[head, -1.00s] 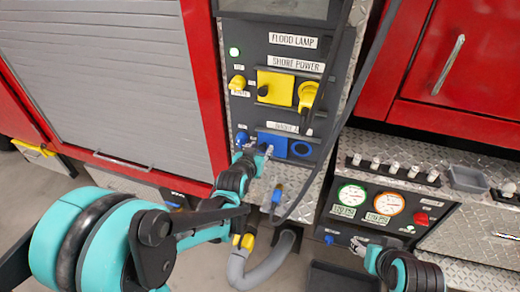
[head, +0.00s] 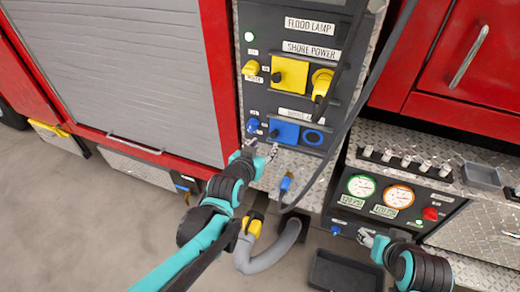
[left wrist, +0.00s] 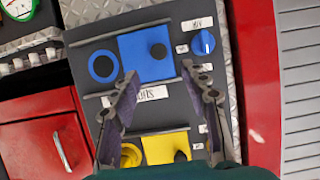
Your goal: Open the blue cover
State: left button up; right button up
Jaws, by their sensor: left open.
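The blue cover (head: 284,132) is a flat square flap with a dark round knob, low on the dark panel. It looks shut. It also shows in the left wrist view (left wrist: 136,57), where the panel appears upside down. My left gripper (head: 262,151) is open and empty, just below and left of the cover in the head view. In the left wrist view its fingers (left wrist: 160,72) are spread in front of the panel, apart from the cover as far as I can tell. My right gripper (head: 366,238) is at the lower right, away from the cover; its jaws are too small to read.
A blue ring socket (head: 313,137) is right of the cover and a blue knob (head: 253,125) left of it. A yellow cover (head: 289,73) and yellow plug (head: 321,82) are above. A dark hose crosses the panel's right side. Gauges (head: 361,186) are at the right.

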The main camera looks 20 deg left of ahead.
pick_arm(q)
jog(key=shift+v, duration=1.2)
jog(key=s+f+g, duration=0.5)
jog(key=s+g, duration=0.1)
jog(key=s, duration=0.8)
jog(key=shift+s+f+g, duration=0.2)
jog(key=shift+s+g, duration=0.05)
jog(key=shift+g, duration=0.05)
